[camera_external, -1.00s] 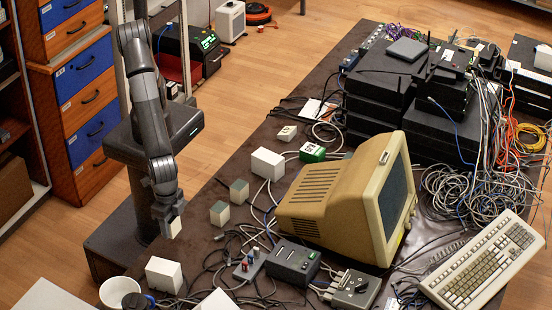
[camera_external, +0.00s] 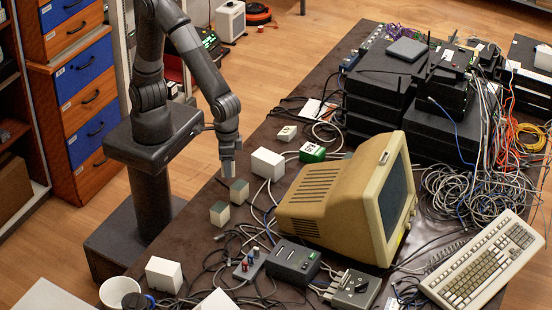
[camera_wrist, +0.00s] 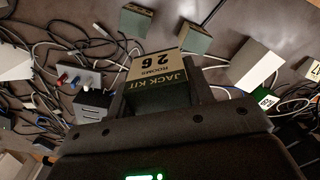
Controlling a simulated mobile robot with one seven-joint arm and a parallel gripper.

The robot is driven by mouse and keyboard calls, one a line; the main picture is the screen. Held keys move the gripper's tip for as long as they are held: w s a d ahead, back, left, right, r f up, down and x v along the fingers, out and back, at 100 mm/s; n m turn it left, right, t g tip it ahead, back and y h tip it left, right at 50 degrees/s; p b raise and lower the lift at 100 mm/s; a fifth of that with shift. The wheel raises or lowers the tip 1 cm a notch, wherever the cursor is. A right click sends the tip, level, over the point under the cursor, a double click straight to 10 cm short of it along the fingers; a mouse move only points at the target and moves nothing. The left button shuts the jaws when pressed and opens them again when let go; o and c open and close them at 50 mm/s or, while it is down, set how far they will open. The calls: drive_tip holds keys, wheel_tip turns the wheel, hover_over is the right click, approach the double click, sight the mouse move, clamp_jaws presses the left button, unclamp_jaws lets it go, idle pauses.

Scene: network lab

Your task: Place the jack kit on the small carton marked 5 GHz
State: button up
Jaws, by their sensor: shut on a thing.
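The jack kit (camera_wrist: 158,72), a small box with a cream face printed "JACK KIT ROOMS 2-6" and a dark green side, is held between the fingers of my gripper (camera_external: 228,172). In the external view my gripper is above the left edge of the table, just behind two small grey-green and cream boxes; the kit is hardly visible there.
Two small grey-green boxes (camera_external: 239,192) (camera_external: 219,214) and a white box (camera_external: 267,163) stand near my gripper. A small pale box (camera_external: 287,133) stands behind. The beige monitor (camera_external: 350,195) is to the right. Loose cables surround the boxes.

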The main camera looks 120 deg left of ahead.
drive_tip(key=s+a+r+n, duration=0.2)
drive_tip(key=s+a+n, duration=0.1)
drive_tip(key=a, duration=0.9)
hover_over(268, 156)
wheel_tip(268, 156, down, 7)
drive_tip(key=shift+d, duration=0.15)
drive_tip(key=shift+f, duration=2.1)
drive_tip(key=shift+f, duration=0.1)
drive_tip(key=o, duration=1)
drive_tip(key=shift+o, duration=0.2)
